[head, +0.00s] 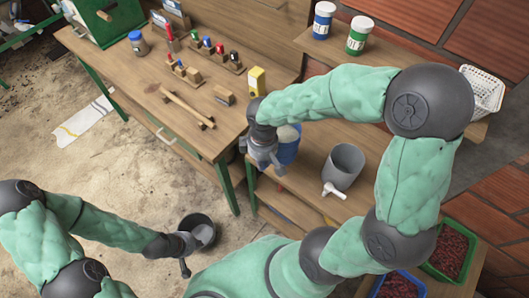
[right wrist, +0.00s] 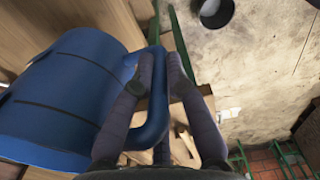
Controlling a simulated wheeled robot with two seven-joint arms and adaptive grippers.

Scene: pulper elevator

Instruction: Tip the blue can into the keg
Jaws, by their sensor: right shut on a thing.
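The blue can (head: 288,153) is at the wooden bench, partly hidden behind my right gripper (head: 262,160). Its pale top shows. In the right wrist view, the fingers of my right gripper (right wrist: 163,65) are on both sides of the can's curved blue handle (right wrist: 157,95), and the can body (right wrist: 65,95) lies left of them. I cannot tell whether the can touches the bench. The keg (head: 345,165) is a grey open vessel with a white tap, upright on the bench just right of the can. My left gripper (head: 190,255) is low at the left; its fingers are unclear.
A dark bucket (head: 198,228) is beside my left gripper and also shows in the right wrist view (right wrist: 215,10). The workbench (head: 150,75) holds tools and a yellow box (head: 257,80). Two jars (head: 357,35), a white basket (head: 484,90) and trays of red beans (head: 450,252) lie around the right.

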